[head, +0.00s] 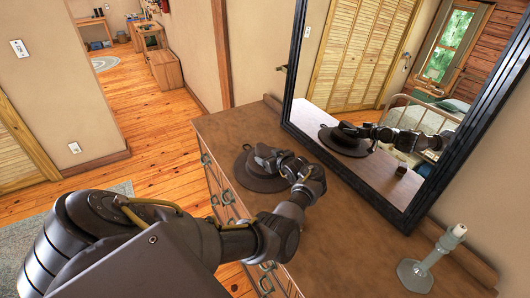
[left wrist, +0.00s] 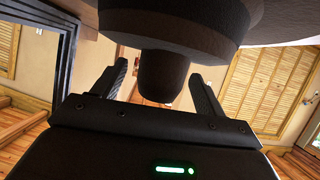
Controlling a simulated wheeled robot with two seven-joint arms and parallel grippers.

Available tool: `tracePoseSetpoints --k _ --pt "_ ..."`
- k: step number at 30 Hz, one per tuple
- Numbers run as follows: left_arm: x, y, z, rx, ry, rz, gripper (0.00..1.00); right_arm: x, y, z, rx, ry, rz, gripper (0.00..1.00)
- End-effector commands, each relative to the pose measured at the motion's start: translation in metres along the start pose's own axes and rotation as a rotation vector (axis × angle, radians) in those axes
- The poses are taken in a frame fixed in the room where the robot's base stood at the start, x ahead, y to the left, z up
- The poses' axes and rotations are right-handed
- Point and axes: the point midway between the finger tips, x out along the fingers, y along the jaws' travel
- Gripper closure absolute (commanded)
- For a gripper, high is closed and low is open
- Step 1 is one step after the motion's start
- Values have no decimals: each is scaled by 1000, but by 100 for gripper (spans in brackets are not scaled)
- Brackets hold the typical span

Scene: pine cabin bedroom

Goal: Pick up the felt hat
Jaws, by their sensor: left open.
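The felt hat (head: 262,184) is dark brown and lies on the dresser top, with its wide brim showing around and below my gripper. My left gripper (head: 270,158) is right at the hat and covers part of it in the head view. In the left wrist view the hat (left wrist: 185,40) fills the top of the picture, and a dark narrow part of it extends down between the two fingers of my left gripper (left wrist: 158,70). The fingers are spread, one on each side of that part, with gaps visible. My right gripper is not in view.
The brown dresser (head: 345,238) has a black-framed mirror (head: 375,185) along its back, reflecting the hat and arm. A glass candlestick (head: 425,262) with a candle stands at the near right. The dresser top between hat and candlestick is mostly clear. Wooden floor (head: 150,125) lies left.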

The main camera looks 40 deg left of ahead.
Motion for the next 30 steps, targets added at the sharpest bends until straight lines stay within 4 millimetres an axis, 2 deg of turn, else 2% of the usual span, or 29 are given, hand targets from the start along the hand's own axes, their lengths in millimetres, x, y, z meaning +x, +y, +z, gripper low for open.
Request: tracePoseSetpoints --k 2,16,25,30 --pt "0 0 0 0 0 0 30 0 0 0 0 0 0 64" --pt "0 0 0 1 0 -1 92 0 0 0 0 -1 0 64" --pt "-2 0 -5 -1 2 0 92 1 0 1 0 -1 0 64" --pt "-12 1 -28 -7 4 2 92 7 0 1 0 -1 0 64"
